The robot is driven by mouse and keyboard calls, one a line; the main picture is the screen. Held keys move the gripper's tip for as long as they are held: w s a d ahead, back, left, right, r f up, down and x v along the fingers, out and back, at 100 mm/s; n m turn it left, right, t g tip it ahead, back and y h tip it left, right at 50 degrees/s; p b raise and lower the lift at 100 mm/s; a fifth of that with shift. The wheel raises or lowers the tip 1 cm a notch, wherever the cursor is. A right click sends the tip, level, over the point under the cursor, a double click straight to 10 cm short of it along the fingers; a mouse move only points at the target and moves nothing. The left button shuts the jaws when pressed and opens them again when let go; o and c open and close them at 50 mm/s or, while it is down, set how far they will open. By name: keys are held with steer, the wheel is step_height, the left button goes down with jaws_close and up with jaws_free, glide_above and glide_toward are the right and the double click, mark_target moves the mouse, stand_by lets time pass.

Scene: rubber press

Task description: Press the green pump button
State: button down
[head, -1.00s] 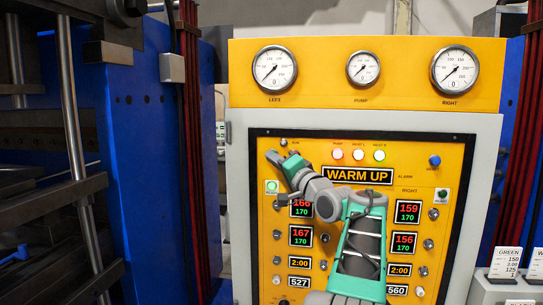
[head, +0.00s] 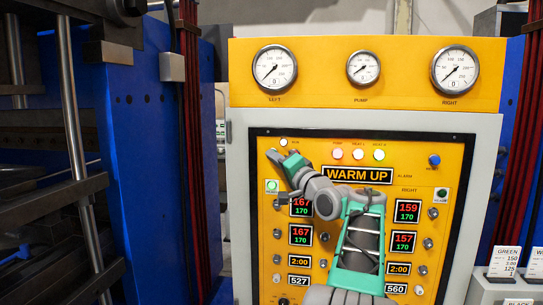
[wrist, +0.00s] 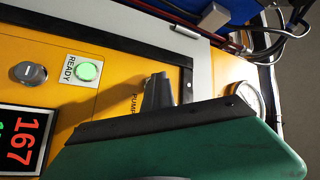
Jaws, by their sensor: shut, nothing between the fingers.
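My gripper (head: 271,154) is at the upper left of the orange control panel (head: 400,170), its narrow tip close to the panel face. It is shut with nothing visible in it. In the wrist view the dark fingertip (wrist: 158,91) stands beside the printed word PUMP. A green pump button is not clearly visible; the gripper may hide it. A small round lamp or button (head: 283,142) shows pale just above the tip in the head view. Whether the tip touches the panel cannot be told.
A lit green READY light (head: 272,186) is below the gripper and also shows in the wrist view (wrist: 88,70). A blue button (head: 434,161) is at right. Three gauges, including the left one (head: 275,69), sit above. Blue press structure (head: 150,130) stands left.

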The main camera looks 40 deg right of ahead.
steer(key=shift+s+a+f+b, duration=0.1)
steer(key=shift+s+a+b, duration=0.75)
steer(key=shift+b, duration=0.2)
steer(key=shift+a, duration=0.1)
steer(key=s+a+b, duration=0.1)
steer(key=a, duration=0.1)
steer(key=s+a+b, duration=0.2)
stand_by(0.5)
